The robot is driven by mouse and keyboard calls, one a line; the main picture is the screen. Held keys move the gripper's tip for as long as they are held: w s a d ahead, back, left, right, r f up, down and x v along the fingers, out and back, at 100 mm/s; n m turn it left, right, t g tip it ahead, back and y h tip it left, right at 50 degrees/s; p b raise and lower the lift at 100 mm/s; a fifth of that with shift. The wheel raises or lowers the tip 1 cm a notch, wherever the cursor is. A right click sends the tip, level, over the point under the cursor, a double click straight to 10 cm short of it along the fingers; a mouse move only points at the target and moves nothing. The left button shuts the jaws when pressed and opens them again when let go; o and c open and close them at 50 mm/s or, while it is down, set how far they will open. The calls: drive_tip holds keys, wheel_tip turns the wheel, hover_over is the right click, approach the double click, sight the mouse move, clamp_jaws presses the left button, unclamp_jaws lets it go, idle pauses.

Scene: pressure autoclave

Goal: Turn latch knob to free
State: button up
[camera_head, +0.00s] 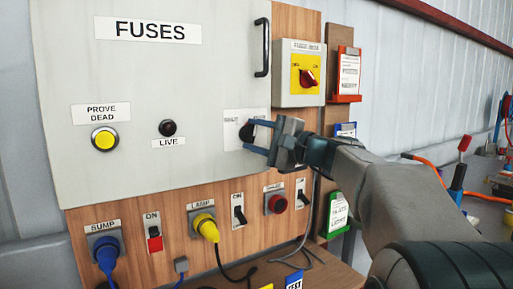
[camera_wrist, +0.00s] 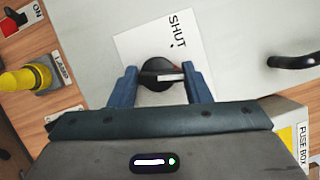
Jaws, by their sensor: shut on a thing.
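The black latch knob (camera_head: 246,132) sits on a white label plate at the lower right of the grey FUSES cabinet door (camera_head: 190,75). In the wrist view the round knob (camera_wrist: 153,67) carries a white pointer line aimed to the right. The word SHUT (camera_wrist: 177,29) and a small dot are printed beside it on the plate; the pointer does not line up with that dot. My gripper (camera_head: 250,136) has one blue finger on each side of the knob and is shut on it. In the wrist view the fingers (camera_wrist: 160,85) flank the knob.
A black door handle (camera_head: 262,47) stands out above the knob. A red rotary switch on yellow (camera_head: 307,77) is at the upper right. Below are a yellow plug (camera_head: 205,227), a blue plug (camera_head: 106,250) and toggle switches. A cluttered bench is at the far right.

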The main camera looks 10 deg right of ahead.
drive_tip(key=m+t+b, duration=0.1)
drive_tip(key=m+b, duration=0.1)
drive_tip(key=m, duration=0.1)
drive_tip(key=shift+f+m+t, duration=0.1)
drive_tip(key=shift+m+t, duration=0.2)
drive_tip(key=shift+m, duration=0.1)
drive_tip(key=shift+m+t+b, duration=0.6)
drive_tip(key=shift+m+b, duration=0.3)
drive_tip(key=shift+m, duration=0.6)
drive_tip(key=shift+d+m, duration=0.1)
drive_tip(key=shift+m, duration=0.2)
drive_tip(key=o, duration=0.9)
drive_tip(key=shift+o, duration=0.2)
drive_tip(key=b+v, duration=0.1)
drive_tip(key=v, duration=1.2)
drive_tip(key=shift+s, duration=0.45)
drive_tip(key=shift+d, duration=0.1)
